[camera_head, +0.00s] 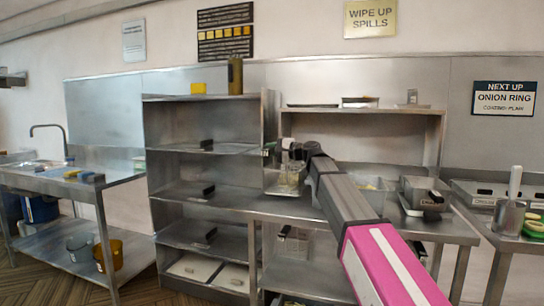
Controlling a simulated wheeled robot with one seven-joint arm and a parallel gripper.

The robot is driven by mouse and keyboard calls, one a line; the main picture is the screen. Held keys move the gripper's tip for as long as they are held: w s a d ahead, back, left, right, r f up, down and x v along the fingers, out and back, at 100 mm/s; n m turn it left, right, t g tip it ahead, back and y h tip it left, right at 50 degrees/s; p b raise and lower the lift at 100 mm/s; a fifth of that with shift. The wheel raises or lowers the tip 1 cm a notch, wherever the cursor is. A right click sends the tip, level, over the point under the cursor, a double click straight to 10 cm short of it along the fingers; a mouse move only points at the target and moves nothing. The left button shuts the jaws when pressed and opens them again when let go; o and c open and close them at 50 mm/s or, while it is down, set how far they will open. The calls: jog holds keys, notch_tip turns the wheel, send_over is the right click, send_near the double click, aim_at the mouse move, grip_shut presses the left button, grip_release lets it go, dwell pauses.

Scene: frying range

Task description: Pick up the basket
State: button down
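My arm reaches up and left from the lower right. My gripper (287,150) is at its far end, small and dark, over the left part of the steel counter (232,199). A clear or wire-sided basket-like container (289,177) is just below the gripper, at the counter's back. I cannot tell whether the gripper touches it, or whether its fingers are open or shut. Another basket-like container (294,243) is on the shelf under the counter, partly in shadow. My forearm hides part of the counter's middle.
A steel shelf rack (200,98) stands left of the counter. A lidded metal container (424,191) sits right of my arm. A metal pot (509,216) with a pale handle is at the far right. A sink table (98,185) stands at the left, with open floor before it.

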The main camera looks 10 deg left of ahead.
jog(key=shift+r, duration=0.8)
jog(key=s+a+r, duration=0.4)
jog(key=s+r, duration=0.3)
jog(key=s, duration=0.3)
jog(key=shift+s+a, duration=0.3)
jog(key=shift+s, duration=0.05)
jog(key=shift+w, duration=0.1)
jog(key=shift+w, duration=2.2)
jog(key=s, duration=0.4)
jog(key=shift+s, duration=0.45)
